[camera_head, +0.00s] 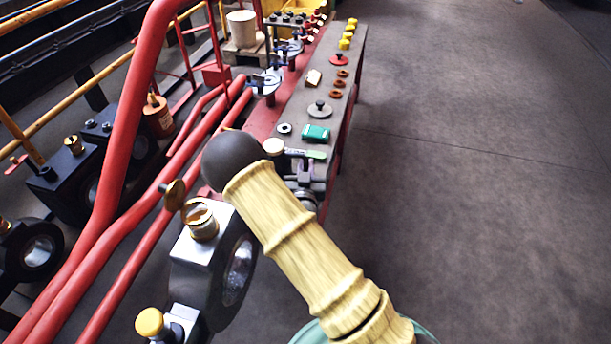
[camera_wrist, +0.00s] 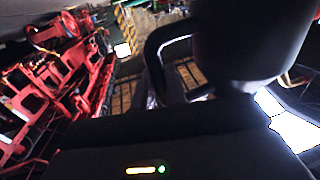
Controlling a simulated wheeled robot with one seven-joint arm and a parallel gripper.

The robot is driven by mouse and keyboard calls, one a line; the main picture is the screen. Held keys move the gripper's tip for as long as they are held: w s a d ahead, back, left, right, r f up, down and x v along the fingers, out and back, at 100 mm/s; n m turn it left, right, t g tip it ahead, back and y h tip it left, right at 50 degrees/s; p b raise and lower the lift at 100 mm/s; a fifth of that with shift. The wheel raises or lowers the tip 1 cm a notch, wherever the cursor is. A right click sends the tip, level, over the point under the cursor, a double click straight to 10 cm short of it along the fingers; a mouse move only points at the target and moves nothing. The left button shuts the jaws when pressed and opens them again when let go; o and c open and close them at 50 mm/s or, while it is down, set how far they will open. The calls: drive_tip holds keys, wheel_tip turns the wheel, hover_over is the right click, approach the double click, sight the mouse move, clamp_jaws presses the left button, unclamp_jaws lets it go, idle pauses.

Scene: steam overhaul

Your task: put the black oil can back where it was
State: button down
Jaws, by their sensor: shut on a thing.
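In the wrist view the black oil can (camera_wrist: 250,40) fills the upper right, close to the camera, with its curved handle (camera_wrist: 158,58) on the left side. My gripper (camera_wrist: 190,97) is shut on the can; the dark gripper body covers the lower part of the view and hides the exact contact. The can looks held up in the air, with the floor and red frames far behind it. In the head view my pale yellow arm reaches from the bottom right toward the bench, and neither the gripper nor the can can be made out for certain.
A long narrow bench (camera_head: 316,92) carries yellow caps (camera_head: 347,38), orange rings (camera_head: 337,88), a green block (camera_head: 316,132) and other small parts. Red pipes (camera_head: 150,215), black bearing blocks and a brown pot (camera_head: 158,117) are on the left. Floor (camera_head: 470,150) on the right is clear.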

drive_tip(key=shift+f+b, duration=0.45)
drive_tip(key=shift+f, duration=1.3)
drive_tip(key=shift+f, duration=0.2)
drive_tip(key=c, duration=1.4)
unclamp_jaws()
drive_tip(key=shift+c, duration=0.2)
drive_tip(key=shift+r, duration=0.1)
drive_tip(key=shift+s, duration=0.25)
drive_tip(key=s+a+b, duration=0.1)
drive_tip(key=s, duration=1)
drive_tip(key=shift+s+a+b, duration=0.25)
drive_tip(key=shift+a+b, duration=0.05)
drive_tip(key=shift+a, duration=0.1)
